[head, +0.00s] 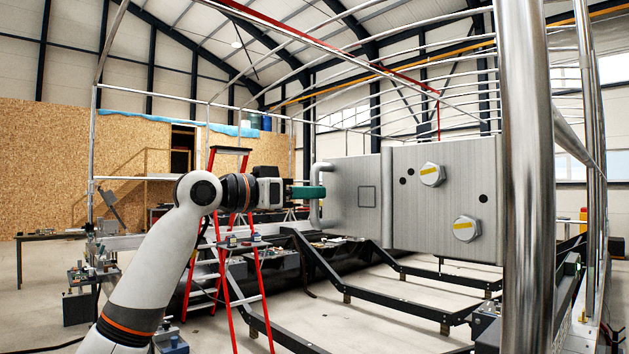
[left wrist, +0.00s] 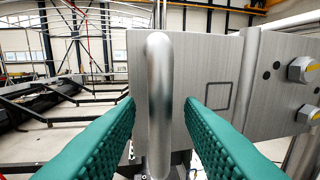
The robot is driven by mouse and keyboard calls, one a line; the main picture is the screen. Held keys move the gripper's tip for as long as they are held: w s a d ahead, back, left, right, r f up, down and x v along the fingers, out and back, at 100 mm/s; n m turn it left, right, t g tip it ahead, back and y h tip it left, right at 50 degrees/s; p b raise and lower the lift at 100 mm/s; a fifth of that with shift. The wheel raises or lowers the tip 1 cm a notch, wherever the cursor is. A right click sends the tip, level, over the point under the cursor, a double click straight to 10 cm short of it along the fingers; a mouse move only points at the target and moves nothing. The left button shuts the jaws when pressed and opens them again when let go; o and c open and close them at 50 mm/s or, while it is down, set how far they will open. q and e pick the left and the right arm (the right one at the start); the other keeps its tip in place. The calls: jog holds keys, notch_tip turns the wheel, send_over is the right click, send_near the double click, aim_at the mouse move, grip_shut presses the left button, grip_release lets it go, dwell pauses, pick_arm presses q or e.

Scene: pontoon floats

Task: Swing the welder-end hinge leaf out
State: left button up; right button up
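The hinge leaf (head: 352,215) is a flat brushed-steel plate with a small square outline. It joins a bolted steel plate (head: 445,200) along a vertical knuckle (head: 387,200). A rounded bar handle (head: 315,174) stands at the leaf's free left edge. In the left wrist view the handle (left wrist: 159,80) is upright in front of the leaf (left wrist: 215,65). My left gripper (head: 310,192) is open, with a green ridged finger on either side of the handle and a visible gap on both sides. The fingers hide the handle's middle in the head view. My right gripper is out of view.
Two hex bolts with yellow marks, one (head: 432,175) above the other (head: 465,229), stand out from the bolted plate. A thick steel post (head: 528,180) rises at the right. A red stepladder (head: 262,290) stands behind my left arm. Black frame rails (head: 385,275) run low below the leaf.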

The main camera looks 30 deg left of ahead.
aim_at(347, 197)
pick_arm(q)
jog(key=shift+x, duration=1.1)
grip_shut()
